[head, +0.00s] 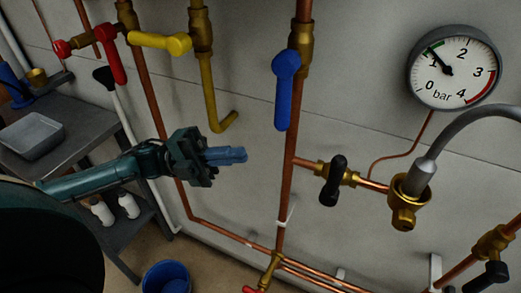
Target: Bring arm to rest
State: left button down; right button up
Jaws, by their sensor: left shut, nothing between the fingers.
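My left arm comes in from the left, and its gripper (226,156) points right in front of the wall and a vertical copper pipe. Its blue fingers are together and hold nothing. They are apart in the picture from the valve handles around them. My right gripper is not in the head view.
A blue lever (285,90) hangs down ahead; a yellow pipe (211,95) ends in a bend above my gripper. A black-handled valve (334,181) and pressure gauge (454,67) are at right. A grey bench (77,133) with a tray is left; a blue bucket (167,277) stands below.

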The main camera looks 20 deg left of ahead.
pick_arm(q)
jog(key=shift+a, duration=0.1)
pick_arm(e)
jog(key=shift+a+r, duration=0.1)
pick_arm(q)
jog(key=w+d+f+n+t+y+p, duration=0.1)
jog(key=d+f+n+t+y, duration=0.1)
jog(key=f+n+t+y, duration=0.6)
jog(key=w+d+f+n+t+y+p, duration=0.1)
jog(key=d+f+n+t+y, duration=0.2)
jog(key=n, duration=0.8)
jog(key=s+f+n+g+y, duration=0.2)
jog(key=s+f+n+y, duration=0.1)
jog(key=s+f+n, duration=0.2)
jog(key=s+d+f+n+g+y+p, duration=0.1)
jog(key=s+f+n+g+y, duration=0.1)
jog(key=f+n, duration=0.4)
notch_tip(320, 180, down, 3)
jog(key=s+y, duration=0.1)
jog(key=s, duration=0.1)
jog(key=shift+s+d+y+p, duration=0.3)
jog(key=shift+s+y, duration=0.05)
jog(key=shift+y, duration=0.05)
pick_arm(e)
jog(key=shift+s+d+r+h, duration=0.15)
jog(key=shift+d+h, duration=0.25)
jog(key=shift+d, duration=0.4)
